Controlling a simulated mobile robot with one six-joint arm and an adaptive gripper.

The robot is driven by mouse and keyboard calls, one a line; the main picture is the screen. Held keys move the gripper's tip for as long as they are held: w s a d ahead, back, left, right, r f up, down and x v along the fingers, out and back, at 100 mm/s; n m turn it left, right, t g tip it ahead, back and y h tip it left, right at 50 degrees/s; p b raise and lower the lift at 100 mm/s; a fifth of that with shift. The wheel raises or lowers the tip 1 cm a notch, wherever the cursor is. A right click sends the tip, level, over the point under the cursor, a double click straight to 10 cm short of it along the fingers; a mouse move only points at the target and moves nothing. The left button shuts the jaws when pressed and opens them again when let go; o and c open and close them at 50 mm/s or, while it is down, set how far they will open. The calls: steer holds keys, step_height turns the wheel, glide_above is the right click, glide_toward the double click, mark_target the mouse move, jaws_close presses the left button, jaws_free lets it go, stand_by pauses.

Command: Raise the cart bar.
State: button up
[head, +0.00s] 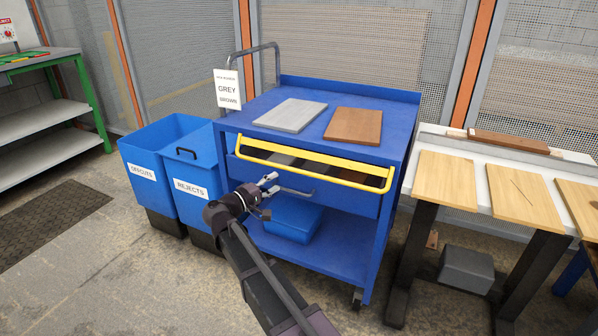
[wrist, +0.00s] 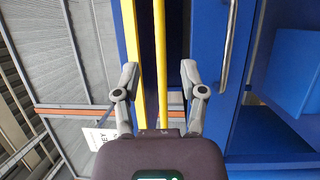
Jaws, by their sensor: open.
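The yellow cart bar (head: 315,158) runs across the front of the blue cart (head: 380,230), just below its top deck, with a dark slot behind it. My gripper (head: 270,184) is open in front of the cart, at the left part of the bar and slightly below it. In the wrist view yellow strips of the bar (wrist: 161,60) run lengthwise between the spread fingers of my gripper (wrist: 160,75). The left finger overlaps the left strip in the picture. Nothing is visibly gripped, and I cannot tell whether a finger touches the bar.
A grey board (head: 290,115) and a brown board (head: 353,125) lie on the cart top. A drawer handle (head: 297,192) sits below the bar. Blue bins (head: 196,165) stand left, and a bench with light boards (head: 447,178) stands right.

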mark_target(295, 171)
steer(key=shift+x, duration=4.35)
steer(key=shift+c, duration=0.2)
jaws_close()
steer(key=shift+d, duration=0.3)
steer(key=shift+p, duration=0.35)
